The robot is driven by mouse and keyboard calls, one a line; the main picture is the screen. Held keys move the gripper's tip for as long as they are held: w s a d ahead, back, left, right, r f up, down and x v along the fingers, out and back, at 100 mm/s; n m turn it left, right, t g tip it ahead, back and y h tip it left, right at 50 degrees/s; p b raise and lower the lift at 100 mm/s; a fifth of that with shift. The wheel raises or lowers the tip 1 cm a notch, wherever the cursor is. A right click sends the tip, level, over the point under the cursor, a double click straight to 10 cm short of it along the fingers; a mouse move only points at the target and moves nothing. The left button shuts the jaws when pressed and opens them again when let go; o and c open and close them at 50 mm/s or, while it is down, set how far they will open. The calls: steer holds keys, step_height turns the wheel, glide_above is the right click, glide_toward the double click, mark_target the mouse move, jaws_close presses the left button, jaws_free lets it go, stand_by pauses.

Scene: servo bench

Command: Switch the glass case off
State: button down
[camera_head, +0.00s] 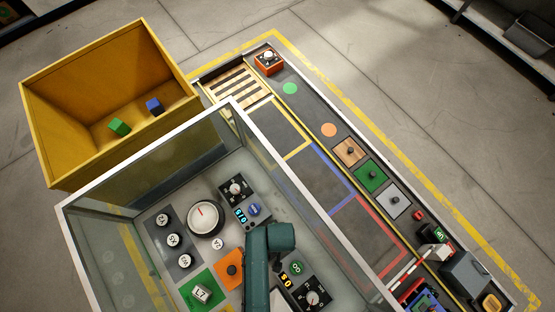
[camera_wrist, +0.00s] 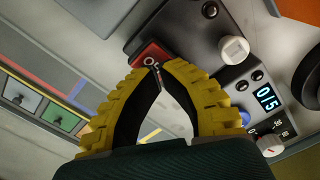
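The glass case (camera_head: 145,152) is an open-topped box with clear walls and a pale rim, around a grey panel of controls in the head view. In the wrist view a red piece (camera_wrist: 150,54) with white letters, partly readable as "OF", sits on a grey panel just beyond my fingertips. My gripper (camera_wrist: 157,68) has yellow ribbed fingers whose tips meet, with an empty loop between them. I cannot tell whether the tips touch the red piece. In the head view my teal arm reaches into the case and hides my gripper and the panel beneath it.
Inside the case are a large white dial (camera_head: 205,218), several round knobs, a blue button (camera_head: 254,209) and a lit display (camera_wrist: 266,96). A yellow bin (camera_head: 48,130) with green and blue cubes stands at left. A bench with coloured squares (camera_head: 370,176) lies right.

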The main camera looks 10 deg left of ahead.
steer(key=shift+f+b, duration=0.45)
steer(key=shift+f, duration=0.3)
stand_by(0.5)
step_height(320, 180, up, 7)
steer(key=p, duration=0.8)
steer(key=shift+r, duration=0.1)
stand_by(0.4)
